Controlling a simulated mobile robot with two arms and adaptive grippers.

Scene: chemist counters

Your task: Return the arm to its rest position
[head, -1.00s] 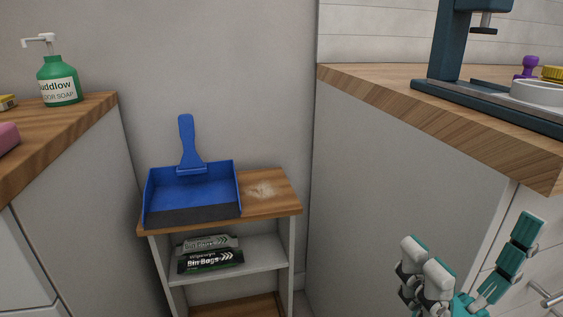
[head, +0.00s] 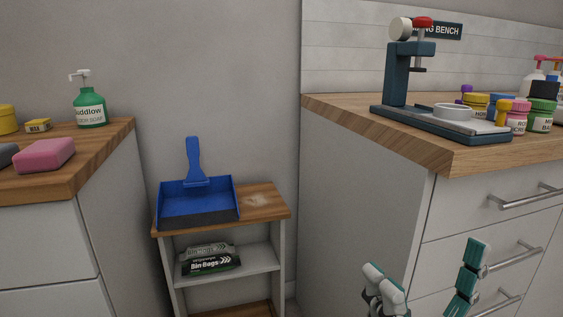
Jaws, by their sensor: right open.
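My right gripper (head: 428,283) shows at the bottom right of the head view. Its teal and white fingers point up and stand wide apart, with nothing between them. It is in front of the right counter's drawers, below the counter top. The rest of that arm is cut off by the lower edge of the picture. My left gripper is not in view.
The right counter (head: 376,136) bears a dark blue press (head: 397,75) and several small jars. A small shelf (head: 262,212) holds a blue dustpan (head: 196,205) and bin bags (head: 210,264). The left counter (head: 118,139) bears green soap (head: 90,110) and a pink block (head: 45,155).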

